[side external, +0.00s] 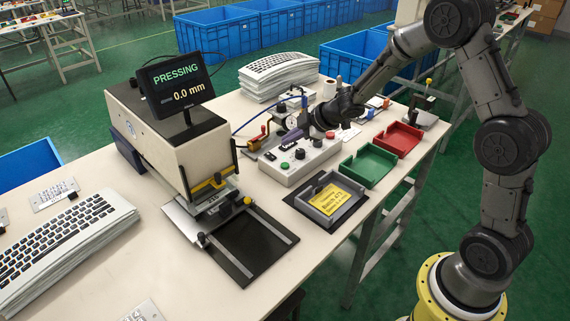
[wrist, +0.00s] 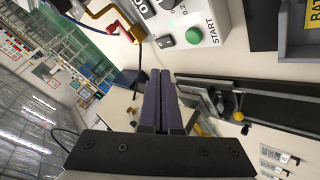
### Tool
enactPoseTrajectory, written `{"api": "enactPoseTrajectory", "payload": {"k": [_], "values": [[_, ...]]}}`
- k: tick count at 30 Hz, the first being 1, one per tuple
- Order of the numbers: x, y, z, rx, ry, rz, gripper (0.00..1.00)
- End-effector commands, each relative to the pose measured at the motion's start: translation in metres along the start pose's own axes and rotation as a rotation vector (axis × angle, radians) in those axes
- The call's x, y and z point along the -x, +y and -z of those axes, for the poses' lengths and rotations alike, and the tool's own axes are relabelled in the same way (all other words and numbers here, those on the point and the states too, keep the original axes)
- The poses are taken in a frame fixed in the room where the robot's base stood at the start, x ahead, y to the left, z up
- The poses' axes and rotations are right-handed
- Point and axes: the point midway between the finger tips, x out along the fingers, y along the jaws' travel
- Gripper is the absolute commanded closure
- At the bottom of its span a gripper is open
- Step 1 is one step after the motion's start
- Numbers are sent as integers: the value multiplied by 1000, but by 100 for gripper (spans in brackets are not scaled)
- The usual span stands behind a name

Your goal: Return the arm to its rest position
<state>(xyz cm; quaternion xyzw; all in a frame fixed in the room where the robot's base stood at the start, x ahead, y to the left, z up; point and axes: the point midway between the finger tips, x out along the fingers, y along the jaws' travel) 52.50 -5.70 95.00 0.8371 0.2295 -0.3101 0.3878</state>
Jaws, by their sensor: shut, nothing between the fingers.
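My gripper (side external: 284,146) hangs over the back edge of the white control box (side external: 318,160) in the side external view. Its dark purple fingers (wrist: 155,76) lie side by side, shut and empty, in the wrist view. My arm reaches in from the right, with the elbow high and the forearm sloping down to the left. The green START button (wrist: 194,35) on the control box shows beyond the fingers in the wrist view. The fingers hide part of the box's back edge in the side view. I cannot tell the exact gap between them.
The press (side external: 165,130) stands left, its display (side external: 176,84) reading PRESSING and 0.0 mm. A grey tray with a yellow card (side external: 337,200), a green tray (side external: 367,164) and a red tray (side external: 398,138) lie right. Keyboards (side external: 70,245) are stacked front left. Free room lies above the table.

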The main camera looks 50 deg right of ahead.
Motion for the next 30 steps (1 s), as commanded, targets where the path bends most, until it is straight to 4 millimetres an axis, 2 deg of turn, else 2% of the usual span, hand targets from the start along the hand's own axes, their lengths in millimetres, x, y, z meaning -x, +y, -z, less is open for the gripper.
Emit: {"api": "enactPoseTrajectory", "payload": {"k": [10, 14, 17, 19, 22, 26, 30], "values": [[0, 0, 1, 1, 1, 0, 100], [11, 9, 18, 24, 27, -27, 100], [40, 25, 51, 57, 76, -86, 100], [73, 38, 77, 57, 110, -149, 100], [126, 51, 101, 11, 120, -245, 100], [194, 53, 110, -103, 103, -348, 100], [260, 34, 99, -278, 63, -411, 100]]}}
